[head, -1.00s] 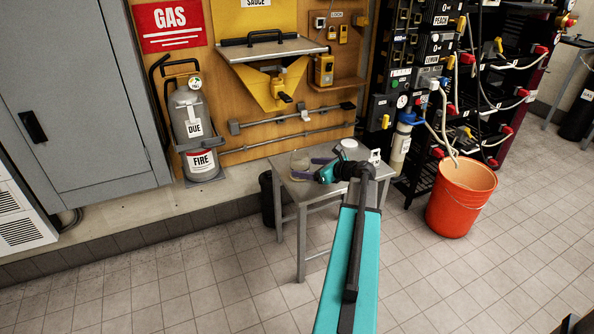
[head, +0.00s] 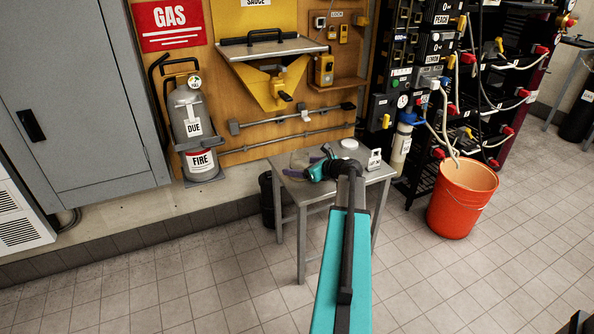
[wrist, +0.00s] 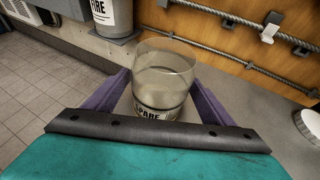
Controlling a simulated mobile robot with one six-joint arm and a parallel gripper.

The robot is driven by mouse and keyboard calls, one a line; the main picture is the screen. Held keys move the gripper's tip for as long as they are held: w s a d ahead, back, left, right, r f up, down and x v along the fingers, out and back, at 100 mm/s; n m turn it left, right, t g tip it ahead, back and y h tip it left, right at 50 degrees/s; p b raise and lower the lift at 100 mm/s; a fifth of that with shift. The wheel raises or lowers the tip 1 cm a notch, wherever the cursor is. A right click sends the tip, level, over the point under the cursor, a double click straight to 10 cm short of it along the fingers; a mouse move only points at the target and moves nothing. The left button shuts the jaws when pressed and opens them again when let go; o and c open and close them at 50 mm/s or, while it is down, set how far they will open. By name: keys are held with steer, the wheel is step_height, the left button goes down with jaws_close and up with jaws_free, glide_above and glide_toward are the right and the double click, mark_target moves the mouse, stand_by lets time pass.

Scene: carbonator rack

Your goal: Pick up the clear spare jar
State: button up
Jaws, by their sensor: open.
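My gripper (wrist: 163,88) is open, with one purple finger on each side of the jar. I cannot tell whether either finger touches the glass. The black edge of the gripper hides the jar's base. In the head view the jar (head: 299,160) is small and mostly covered by my gripper (head: 314,158) over the table's left part.
The grey table (head: 317,191) also holds a white round lid-like item (head: 349,144) and a small white sign (head: 374,160) at right. An orange bucket (head: 462,198) stands on the floor to the right. The pegboard wall and a metal rail (head: 285,141) are close behind.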

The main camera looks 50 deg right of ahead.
stand_by(0.5)
steer(key=c, duration=1.2)
steer(key=shift+o, duration=0.2)
steer(key=shift+r, duration=0.1)
step_height(320, 180, up, 10)
steer(key=p, duration=0.2)
steer(key=shift+p, duration=0.4)
